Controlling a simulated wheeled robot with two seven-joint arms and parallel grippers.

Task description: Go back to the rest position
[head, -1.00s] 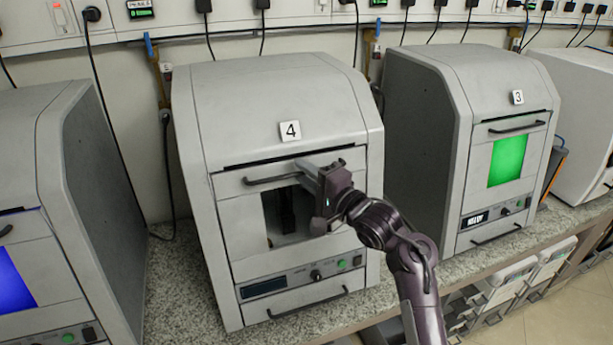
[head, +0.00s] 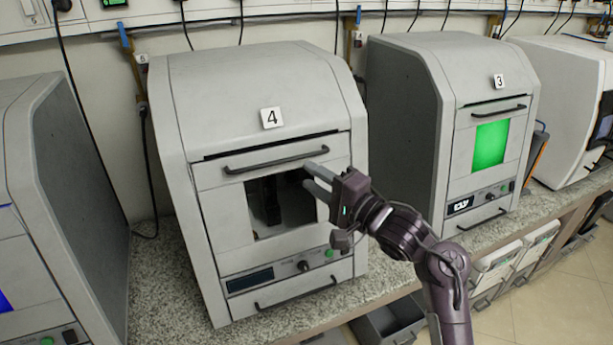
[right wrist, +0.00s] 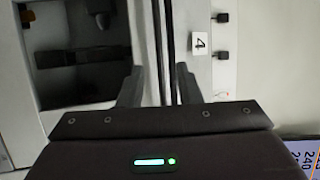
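My right gripper (head: 312,180) reaches in from the lower right in the head view, in front of machine 4 (head: 262,85). Its two fingers are apart with nothing held between them; they also show apart in the right wrist view (right wrist: 158,78). The fingertips are just below the right end of the dark door handle (head: 275,159), beside the dark window (head: 280,205). In the right wrist view, the window (right wrist: 80,50) and the sideways number 4 label (right wrist: 201,43) lie beyond the fingers. I cannot tell if the fingers touch the machine. My left gripper is out of view.
Machine 3 (head: 408,105), with a green window (head: 491,146), stands to the right. Another grey machine (head: 70,190) stands at the left. The speckled counter (head: 150,275) has bare strips between them. A grey bin (head: 388,322) sits below the counter edge.

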